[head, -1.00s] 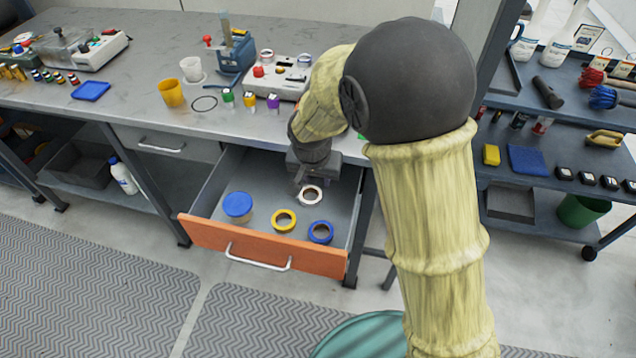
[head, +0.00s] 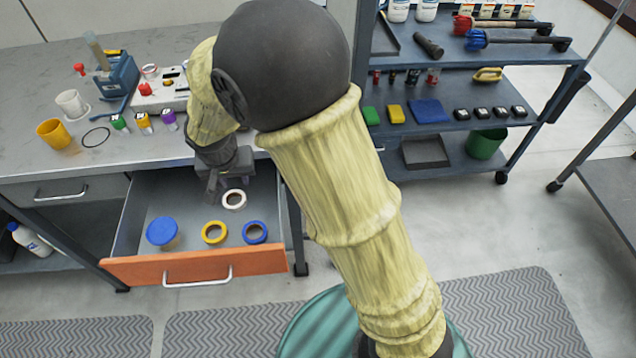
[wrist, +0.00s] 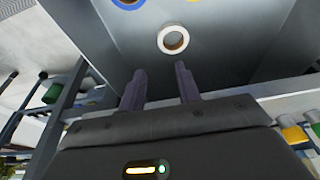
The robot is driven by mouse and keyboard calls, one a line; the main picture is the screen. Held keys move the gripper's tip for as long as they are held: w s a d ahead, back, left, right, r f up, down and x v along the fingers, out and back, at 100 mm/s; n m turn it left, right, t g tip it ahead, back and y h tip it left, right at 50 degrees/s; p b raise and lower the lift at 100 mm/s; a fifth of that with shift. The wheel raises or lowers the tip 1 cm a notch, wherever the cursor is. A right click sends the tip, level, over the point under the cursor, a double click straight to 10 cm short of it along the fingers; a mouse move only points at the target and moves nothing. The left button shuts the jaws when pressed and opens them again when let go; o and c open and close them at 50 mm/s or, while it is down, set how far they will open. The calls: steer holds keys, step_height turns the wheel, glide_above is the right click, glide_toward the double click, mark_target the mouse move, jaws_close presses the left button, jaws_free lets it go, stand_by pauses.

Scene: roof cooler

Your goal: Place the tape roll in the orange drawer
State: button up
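The orange drawer (head: 196,265) is pulled open under the workbench. My gripper (head: 213,190) is at the back of the drawer opening, just left of the white roll. In the wrist view my gripper (wrist: 160,82) has its two fingers apart with nothing between them. The white roll (wrist: 173,39) lies beyond the fingertips, apart from them, on the drawer floor.
The workbench (head: 40,155) above holds a yellow cup (head: 54,134), a white cup (head: 72,103) and several small bottles. A shelf cart (head: 455,112) stands at the right. Floor mats (head: 515,310) lie in front.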

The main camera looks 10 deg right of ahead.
steer(key=s+d+r, duration=0.1)
steer(key=s+d, duration=0.5)
steer(key=d, duration=0.6)
steer(key=s+d+r, duration=0.2)
steer(key=s+d, duration=0.3)
steer(key=d, duration=0.7)
steer(key=shift+s+n+g, duration=0.3)
steer(key=shift+s+n, duration=0.1)
steer(key=shift+w+a, duration=0.1)
